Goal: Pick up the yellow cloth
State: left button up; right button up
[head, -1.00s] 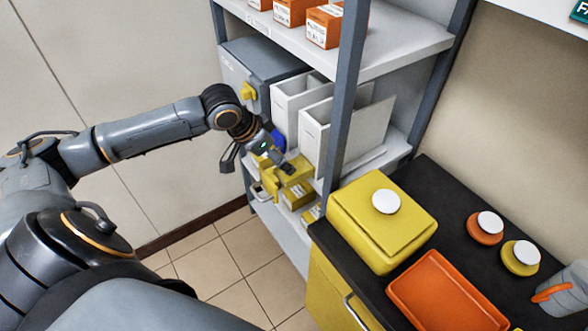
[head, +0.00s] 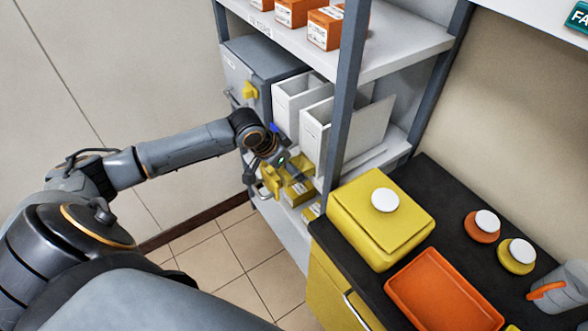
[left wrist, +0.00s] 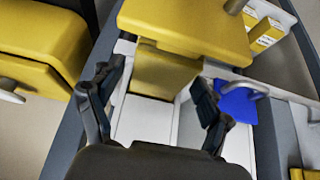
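Several yellow items sit low on the grey shelf rack; I cannot surely tell which is the yellow cloth. In the left wrist view, a plain yellow block-like piece (left wrist: 165,75) shows ahead of the fingers, under a larger yellow slab (left wrist: 185,30). My left gripper (left wrist: 153,92) is open, its fingers wide apart with nothing visibly held. In the head view the left gripper (head: 287,168) is at the lower shelf, partly covering the yellow labelled boxes (head: 299,193). My right gripper is not in view.
White upright holders (head: 315,130) and a grey cabinet (head: 262,68) stand close by. A blue item (left wrist: 238,103) is right of the fingers. The rack's grey post (head: 346,100) and the counter with a yellow container (head: 375,235) and orange tray (head: 440,300) lie to the right.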

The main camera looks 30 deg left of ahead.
pick_arm(q)
jog(key=c, duration=0.6)
jog(key=shift+o, duration=0.2)
jog(key=shift+s+a+r+b, duration=0.15)
jog(key=shift+r+b, duration=0.1)
jog(key=shift+b, duration=0.2)
jog(key=r, duration=0.3)
jog(key=r+b, duration=0.1)
jog(key=r, duration=0.2)
jog(key=shift+s+a+r, duration=0.1)
jog(key=shift+s+r, duration=0.1)
jog(key=s+a, duration=0.3)
jog(key=s, duration=0.6)
jog(key=s+a+b, duration=0.1)
jog(key=s+a, duration=0.3)
jog(key=s, duration=0.4)
jog(key=shift+s+b, duration=0.3)
jog(key=shift+s, duration=0.1)
jog(key=shift+a, duration=0.1)
